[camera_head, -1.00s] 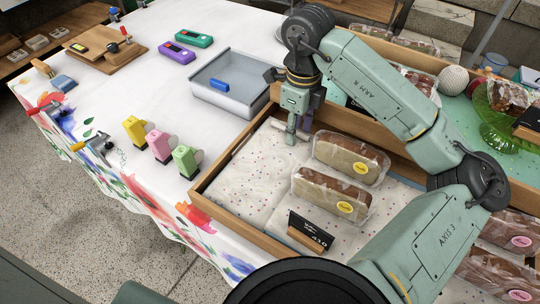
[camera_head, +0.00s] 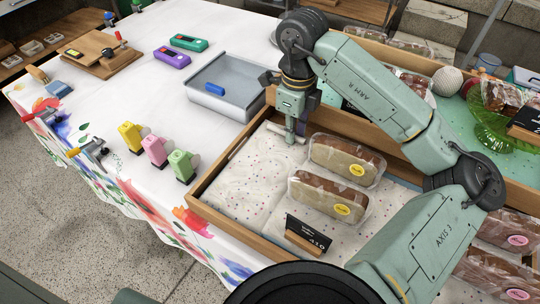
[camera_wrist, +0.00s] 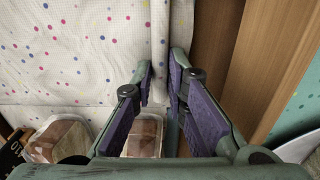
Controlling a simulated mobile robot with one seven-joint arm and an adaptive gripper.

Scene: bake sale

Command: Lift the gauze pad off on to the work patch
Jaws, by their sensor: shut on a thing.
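My gripper (camera_head: 290,137) points down inside the wooden tray, near its back corner. In the wrist view my gripper (camera_wrist: 162,72) has its purple-padded fingers close together on a narrow strip of pale fabric (camera_wrist: 159,30), which I take to be the gauze pad. In the head view a pale strip (camera_head: 276,128) shows at the fingertips. It lies against the white cloth with coloured dots (camera_head: 245,185), and the two are hard to tell apart. I cannot make out a separately marked work patch.
A grey metal tray (camera_head: 228,82) is behind. Yellow, pink and green objects stand left; the white tablecloth (camera_head: 95,95) has free room.

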